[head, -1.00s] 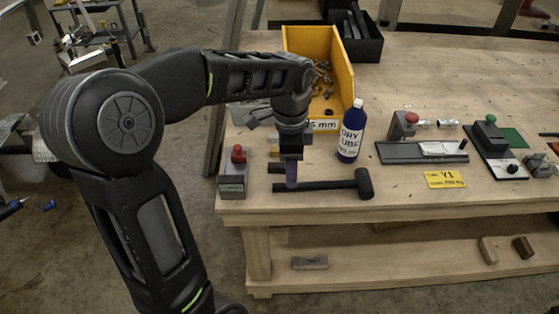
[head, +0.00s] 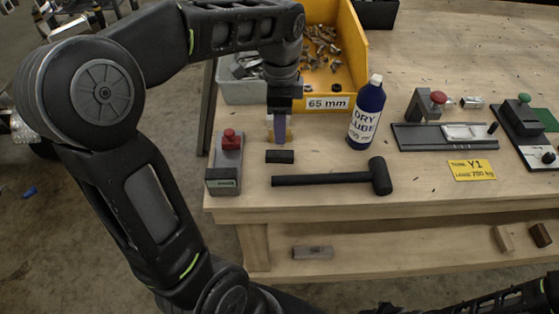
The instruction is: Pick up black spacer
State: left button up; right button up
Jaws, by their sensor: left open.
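The black spacer (head: 280,156) is a small dark block lying flat on the wooden bench, between the red-knobbed grey fixture and the mallet handle. My left gripper (head: 278,141) points down just behind and above the spacer in the picture. It is open, with a purple finger showing. The spacer lies apart from it, in front of the fingertips. How high the fingertips are above the bench is hard to tell. My right gripper is out of view; dark parts of my own body show along the bottom edge.
A black mallet (head: 330,179) lies just in front of the spacer. A grey fixture with a red knob (head: 226,160) stands left, a blue dry lube bottle (head: 366,115) right. A yellow bin (head: 351,45) of metal parts and a grey bin (head: 243,92) stand behind.

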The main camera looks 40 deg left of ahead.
aim_at(279, 154)
pick_arm(q)
notch_tip(279, 154, down, 2)
jog(key=shift+f+b, duration=0.15)
jog(key=shift+b, duration=0.5)
jog(key=shift+f, duration=1.25)
jog(key=shift+f, duration=0.1)
notch_tip(279, 154, down, 5)
jog(key=shift+w+a+p, duration=0.1)
jog(key=shift+a+p, duration=0.05)
jog(key=shift+p, duration=0.4)
jog(key=shift+c, duration=0.6)
grip_shut()
